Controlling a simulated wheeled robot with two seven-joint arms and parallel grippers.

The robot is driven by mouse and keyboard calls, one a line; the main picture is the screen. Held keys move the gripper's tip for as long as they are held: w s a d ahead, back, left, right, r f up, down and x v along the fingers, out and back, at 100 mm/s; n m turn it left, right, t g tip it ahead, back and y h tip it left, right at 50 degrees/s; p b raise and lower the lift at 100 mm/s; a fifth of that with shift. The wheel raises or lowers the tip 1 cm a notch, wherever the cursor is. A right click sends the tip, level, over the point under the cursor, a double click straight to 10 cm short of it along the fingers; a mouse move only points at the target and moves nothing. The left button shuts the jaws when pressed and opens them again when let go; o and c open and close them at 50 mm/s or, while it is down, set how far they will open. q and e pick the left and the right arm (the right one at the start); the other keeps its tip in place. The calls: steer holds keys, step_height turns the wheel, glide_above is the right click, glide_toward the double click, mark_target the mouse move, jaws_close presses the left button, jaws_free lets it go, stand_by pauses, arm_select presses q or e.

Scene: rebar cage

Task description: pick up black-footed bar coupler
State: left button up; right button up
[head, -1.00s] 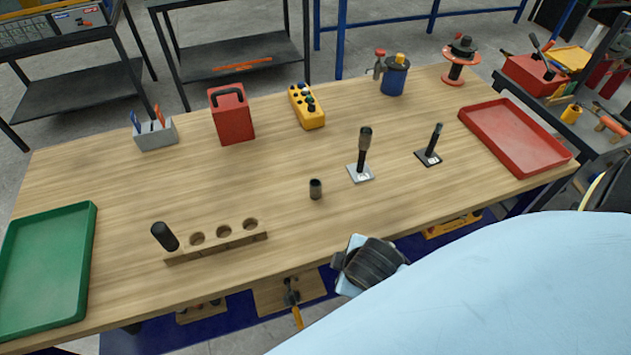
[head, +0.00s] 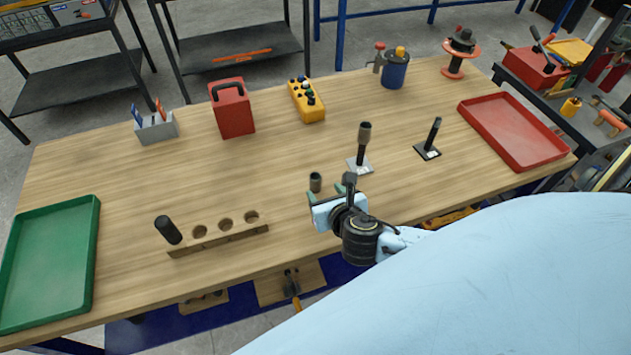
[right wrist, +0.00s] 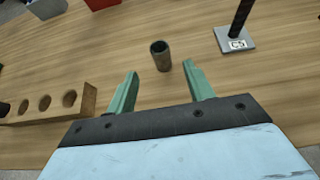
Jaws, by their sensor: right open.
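A small dark grey coupler (head: 315,182) stands upright and loose on the table. It also shows in the right wrist view (right wrist: 160,56), just beyond and between the fingertips. The black-footed bar (head: 433,136) stands to the right, with no coupler seen on its top. A silver-footed bar (head: 361,150) carries a brownish coupler (head: 365,132) on its top; its foot also shows in the wrist view (right wrist: 235,42). My right gripper (head: 331,189) is open, its green fingers (right wrist: 161,70) empty and apart from the loose coupler. My left gripper is not in view.
A wooden holed rack (head: 220,240) with a black cylinder (head: 168,230) stands at the left front. A green tray (head: 92,245) lies far left, a red tray (head: 515,165) right. A red case (head: 232,110) and yellow control box (head: 308,102) stand behind.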

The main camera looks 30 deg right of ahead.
mark_target(314, 176)
steer(key=x, duration=0.5)
steer(key=shift+w, duration=0.1)
steer(key=shift+r+b+x, duration=0.15)
steer(key=shift+b+x, duration=0.15)
steer(key=shift+x, duration=1.05)
steer(key=shift+r+b+x, duration=0.15)
steer(key=shift+b+x, duration=0.1)
steer(key=shift+x, duration=1.1)
steer(key=shift+w+d, duration=0.1)
jaws_close()
